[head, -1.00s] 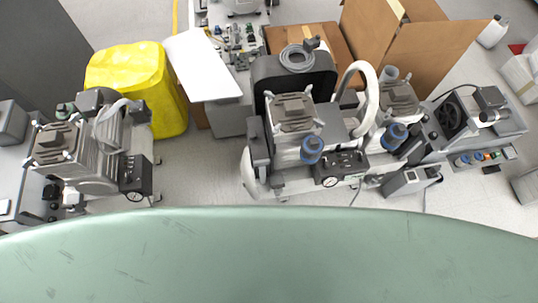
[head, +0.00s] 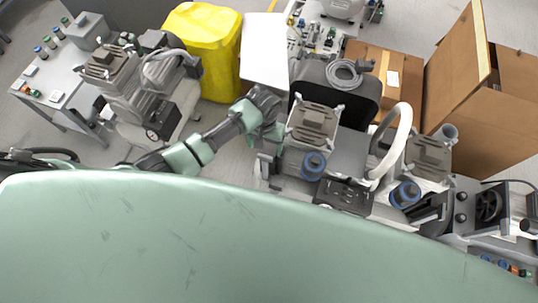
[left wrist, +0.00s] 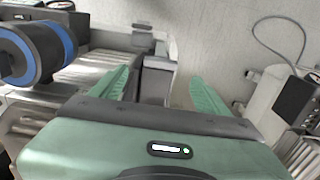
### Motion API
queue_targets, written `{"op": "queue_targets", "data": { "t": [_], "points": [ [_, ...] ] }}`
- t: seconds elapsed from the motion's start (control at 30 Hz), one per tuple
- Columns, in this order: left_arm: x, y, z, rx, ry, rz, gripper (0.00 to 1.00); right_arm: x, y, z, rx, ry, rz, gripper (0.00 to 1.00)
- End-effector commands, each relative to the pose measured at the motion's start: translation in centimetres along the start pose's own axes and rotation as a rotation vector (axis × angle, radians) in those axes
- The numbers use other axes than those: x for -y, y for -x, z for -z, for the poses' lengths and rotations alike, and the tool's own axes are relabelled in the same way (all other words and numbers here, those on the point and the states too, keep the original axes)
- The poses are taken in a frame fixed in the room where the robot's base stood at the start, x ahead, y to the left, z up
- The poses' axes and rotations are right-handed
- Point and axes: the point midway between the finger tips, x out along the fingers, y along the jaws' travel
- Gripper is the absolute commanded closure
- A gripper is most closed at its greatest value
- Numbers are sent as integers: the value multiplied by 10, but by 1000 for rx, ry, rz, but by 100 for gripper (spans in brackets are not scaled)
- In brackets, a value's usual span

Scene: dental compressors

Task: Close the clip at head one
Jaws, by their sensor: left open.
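The middle compressor has two finned heads. One finned head (head: 312,122) is nearer my left gripper, the other (head: 428,155) farther right; I cannot read which is head one. Light clips show at the corners of the nearer head, too small to tell open from shut. My left gripper (head: 268,138) is at the left side of this head, partly hidden by its own wrist. In the left wrist view its green fingers (left wrist: 162,90) are apart, with a grey block (left wrist: 157,75) showing beyond and between them. A blue-ringed dark cylinder (left wrist: 32,50) is left of them. My right gripper is out of view.
A white hose (head: 397,145) arches between the heads. A second compressor (head: 150,90) stands at the left, with a yellow-covered bin (head: 207,45) and white board (head: 264,48) behind. Open cardboard boxes (head: 480,105) stand at the right.

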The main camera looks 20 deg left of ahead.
Motion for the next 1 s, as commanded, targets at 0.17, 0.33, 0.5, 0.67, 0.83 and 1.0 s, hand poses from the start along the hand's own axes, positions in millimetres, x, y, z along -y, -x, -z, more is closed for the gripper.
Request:
{"op": "queue_targets", "data": {
  "t": [0.17,0.33,0.5,0.67,0.83,1.0],
  "points": [
    [0,-28,-1,3,1,0,24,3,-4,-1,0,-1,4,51],
    [0,-55,0,2,0,1,24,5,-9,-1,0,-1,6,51],
    [-1,-70,0,0,0,-1,24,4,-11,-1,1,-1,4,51],
    [0,-74,0,0,0,-1,24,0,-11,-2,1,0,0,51],
    [0,-74,0,-1,0,-1,26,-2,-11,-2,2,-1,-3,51],
    [0,-73,0,-1,0,-1,74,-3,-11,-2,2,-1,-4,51]
  ]
}}
